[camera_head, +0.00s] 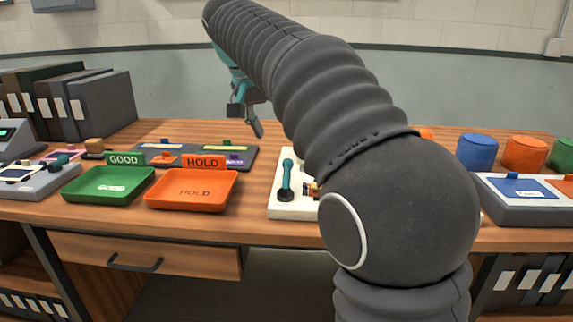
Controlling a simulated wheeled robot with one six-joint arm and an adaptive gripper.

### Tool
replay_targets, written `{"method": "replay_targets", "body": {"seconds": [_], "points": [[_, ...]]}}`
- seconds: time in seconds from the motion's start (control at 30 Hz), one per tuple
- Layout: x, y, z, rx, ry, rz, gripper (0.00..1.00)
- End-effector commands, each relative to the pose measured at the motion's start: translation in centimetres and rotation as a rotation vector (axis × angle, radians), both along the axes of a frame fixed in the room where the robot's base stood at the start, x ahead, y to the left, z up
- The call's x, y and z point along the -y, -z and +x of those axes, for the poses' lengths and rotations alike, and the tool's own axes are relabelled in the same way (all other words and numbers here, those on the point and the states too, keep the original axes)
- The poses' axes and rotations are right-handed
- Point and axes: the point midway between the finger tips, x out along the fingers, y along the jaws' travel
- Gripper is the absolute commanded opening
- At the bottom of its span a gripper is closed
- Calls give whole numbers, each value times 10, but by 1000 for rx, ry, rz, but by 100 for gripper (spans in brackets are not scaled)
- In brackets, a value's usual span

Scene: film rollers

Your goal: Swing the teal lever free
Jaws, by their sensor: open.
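The teal lever (287,175) stands upright on a cream-coloured base (291,210) near the middle of the table. My arm hides the right part of that base. My gripper (247,118) hangs in the air above and to the left of the lever, pointing down. Its fingers are apart, and I see nothing between them. It is clear of the lever.
A green GOOD tray (75,193) and an orange HOLD tray (150,203) sit left of the lever base. Behind them lies a dark panel (250,151) with coloured pieces. Blue (477,152) and orange canisters (525,154) stand at right. Bare wood shows between the HOLD tray and the base.

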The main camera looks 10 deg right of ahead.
Motion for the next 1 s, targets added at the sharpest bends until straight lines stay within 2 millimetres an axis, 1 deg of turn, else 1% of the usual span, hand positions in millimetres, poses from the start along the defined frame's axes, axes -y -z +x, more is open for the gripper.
{"method": "replay_targets", "body": {"seconds": [0.1,0.3,0.5,0.7,1.0], "points": [[8,22,5,-4,0,0,55],[20,56,14,-3,0,1,55],[32,86,22,-3,0,1,55],[39,103,27,-1,-1,1,55],[41,107,29,0,-2,1,55]]}}
